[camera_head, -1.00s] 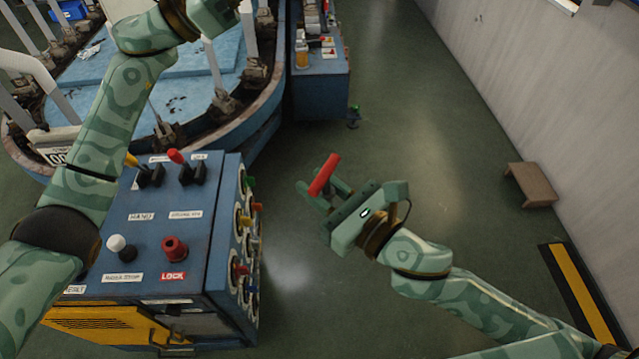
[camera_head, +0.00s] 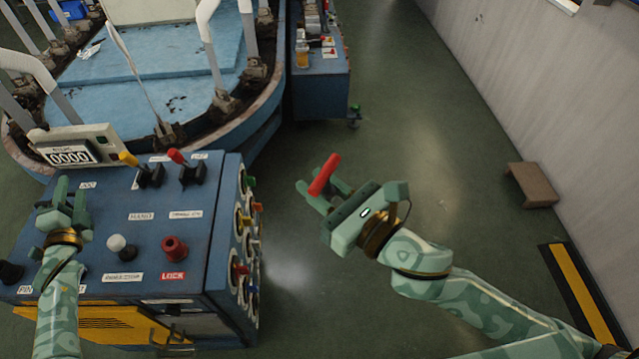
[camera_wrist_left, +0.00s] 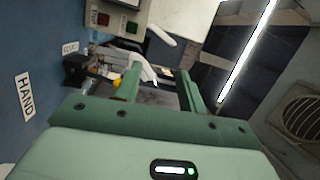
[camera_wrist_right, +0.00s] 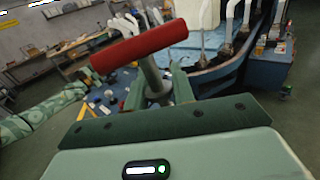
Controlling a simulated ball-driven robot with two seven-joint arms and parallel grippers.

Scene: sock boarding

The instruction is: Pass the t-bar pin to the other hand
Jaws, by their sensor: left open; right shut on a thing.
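The t-bar pin has a red crossbar handle (camera_head: 324,174) and a grey metal shaft. My right gripper (camera_head: 322,197) is shut on its shaft and holds it in the air over the floor, right of the blue control box. In the right wrist view the red handle (camera_wrist_right: 138,46) stands beyond the fingertips, with the shaft (camera_wrist_right: 154,80) between the fingers. My left gripper (camera_head: 62,190) is open and empty above the left part of the control box. In the left wrist view nothing is between its fingers (camera_wrist_left: 160,80).
The blue control box (camera_head: 150,205) carries levers, a red knob (camera_head: 174,249) and a counter display (camera_head: 70,155). Behind it is the round machine with white forms (camera_head: 160,60). A small brown stool (camera_head: 532,184) stands by the right wall. The floor between is clear.

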